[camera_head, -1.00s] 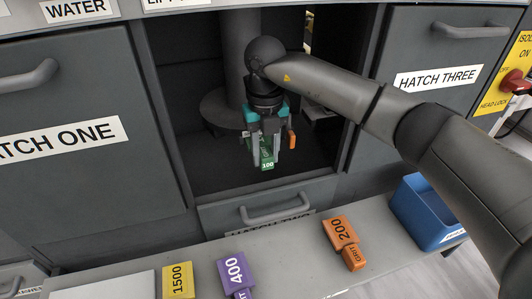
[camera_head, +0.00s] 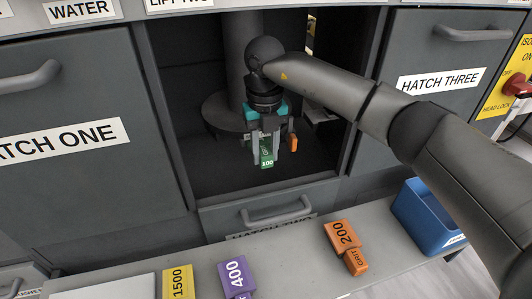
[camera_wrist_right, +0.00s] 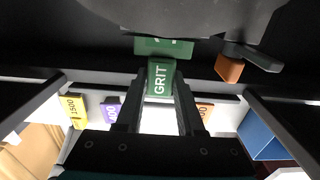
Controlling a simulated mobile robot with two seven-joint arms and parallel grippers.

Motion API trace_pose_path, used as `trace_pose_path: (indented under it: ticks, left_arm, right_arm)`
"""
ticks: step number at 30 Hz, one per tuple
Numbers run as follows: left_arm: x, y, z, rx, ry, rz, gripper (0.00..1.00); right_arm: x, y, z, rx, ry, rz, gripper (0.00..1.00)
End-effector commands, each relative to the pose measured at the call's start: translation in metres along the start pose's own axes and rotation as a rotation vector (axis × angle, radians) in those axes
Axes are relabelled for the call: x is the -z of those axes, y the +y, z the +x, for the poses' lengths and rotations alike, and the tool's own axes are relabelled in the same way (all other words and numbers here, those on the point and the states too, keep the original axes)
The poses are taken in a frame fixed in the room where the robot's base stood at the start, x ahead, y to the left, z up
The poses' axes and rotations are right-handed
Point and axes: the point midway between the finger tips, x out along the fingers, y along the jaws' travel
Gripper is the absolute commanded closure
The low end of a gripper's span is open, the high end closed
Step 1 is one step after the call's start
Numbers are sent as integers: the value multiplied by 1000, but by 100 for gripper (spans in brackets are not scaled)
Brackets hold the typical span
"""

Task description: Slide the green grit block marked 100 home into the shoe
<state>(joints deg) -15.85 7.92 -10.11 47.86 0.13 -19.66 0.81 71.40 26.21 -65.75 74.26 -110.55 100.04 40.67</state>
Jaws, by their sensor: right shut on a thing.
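The green grit block marked 100 (camera_head: 267,161) is inside the open, dark bay in the middle of the head view. My right gripper (camera_head: 266,150) points down there and is shut on it. In the right wrist view the green block's part lettered GRIT (camera_wrist_right: 160,80) sits between the two fingers (camera_wrist_right: 160,92). Its wider green end shows just beyond, close to a dark rounded body (camera_wrist_right: 190,14) at the top. The shoe cannot be made out clearly, and I cannot tell whether the block touches it. My left gripper is not in view.
An orange block (camera_head: 293,142) is close to the right of my gripper in the bay. Bay walls stand on both sides. On the front ledge lie yellow 1500 (camera_head: 177,281), purple 400 (camera_head: 236,274) and orange 200 (camera_head: 343,236) blocks. A blue bin (camera_head: 426,212) stands at right.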

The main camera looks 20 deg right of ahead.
Motion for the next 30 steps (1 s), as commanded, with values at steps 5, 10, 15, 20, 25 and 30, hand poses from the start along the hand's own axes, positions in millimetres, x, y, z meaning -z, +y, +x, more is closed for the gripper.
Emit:
trace_pose_path:
  ticks: [5, 10, 15, 20, 25, 30]
  left_arm:
    - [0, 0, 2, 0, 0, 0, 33]
    - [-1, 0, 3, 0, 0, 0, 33]
    - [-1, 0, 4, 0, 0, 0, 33]
    - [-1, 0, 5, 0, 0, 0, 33]
    - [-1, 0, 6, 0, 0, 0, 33]
    - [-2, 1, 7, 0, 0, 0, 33]
  right_arm:
    - [-5, 0, -1, -1, -3, 1, 100]
    - [-9, 0, -1, 0, -3, 0, 100]
    - [-14, 0, -1, -1, -3, 1, 100]
    - [-18, 0, -1, -1, -3, 0, 100]
    - [-22, 0, -1, -1, -4, 1, 100]
    - [-26, 0, -1, -1, -4, 0, 100]
